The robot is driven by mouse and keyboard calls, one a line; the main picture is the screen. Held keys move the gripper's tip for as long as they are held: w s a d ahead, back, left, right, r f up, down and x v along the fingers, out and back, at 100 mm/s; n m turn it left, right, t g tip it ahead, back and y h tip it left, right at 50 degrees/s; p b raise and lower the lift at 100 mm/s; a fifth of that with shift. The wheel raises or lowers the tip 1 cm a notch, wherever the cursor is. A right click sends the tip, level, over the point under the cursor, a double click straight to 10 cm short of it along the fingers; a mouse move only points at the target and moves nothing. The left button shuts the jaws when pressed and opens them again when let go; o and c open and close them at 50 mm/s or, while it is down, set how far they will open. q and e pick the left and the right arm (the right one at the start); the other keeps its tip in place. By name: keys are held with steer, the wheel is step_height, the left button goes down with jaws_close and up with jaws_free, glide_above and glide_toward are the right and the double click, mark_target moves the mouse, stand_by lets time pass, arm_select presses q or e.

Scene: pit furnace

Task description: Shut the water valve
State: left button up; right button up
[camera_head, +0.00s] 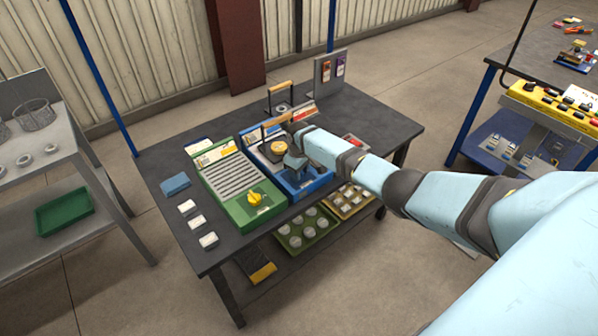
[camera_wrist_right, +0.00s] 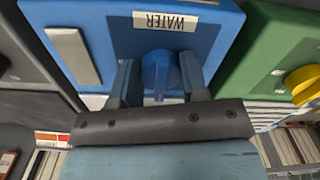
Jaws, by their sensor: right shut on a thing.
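The water valve is a blue box (camera_wrist_right: 220,32) with a white label reading WATER (camera_wrist_right: 166,22). Its round blue knob (camera_wrist_right: 160,72) sits between the fingers of my right gripper (camera_wrist_right: 158,85), which is shut on it. In the head view the blue box (camera_head: 318,185) stands on the dark table, and my right gripper (camera_head: 294,160) reaches down over it, hiding the knob. How far the knob is turned cannot be told. My left gripper is not in view.
A green box (camera_head: 235,178) with a yellow knob (camera_head: 254,198) stands just left of the blue box on the dark table (camera_head: 385,125). Objects with wooden handles (camera_head: 277,122) stand behind my gripper. A blue block (camera_head: 175,184) and white pieces (camera_head: 196,222) lie at the left.

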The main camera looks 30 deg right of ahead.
stand_by(0.3)
steer(key=o, duration=0.9)
steer(key=shift+o, duration=0.2)
steer(key=shift+r, duration=0.15)
step_height(320, 180, up, 14)
steer(key=p, duration=0.1)
steer(key=shift+f, duration=0.2)
steer(key=shift+f, duration=0.1)
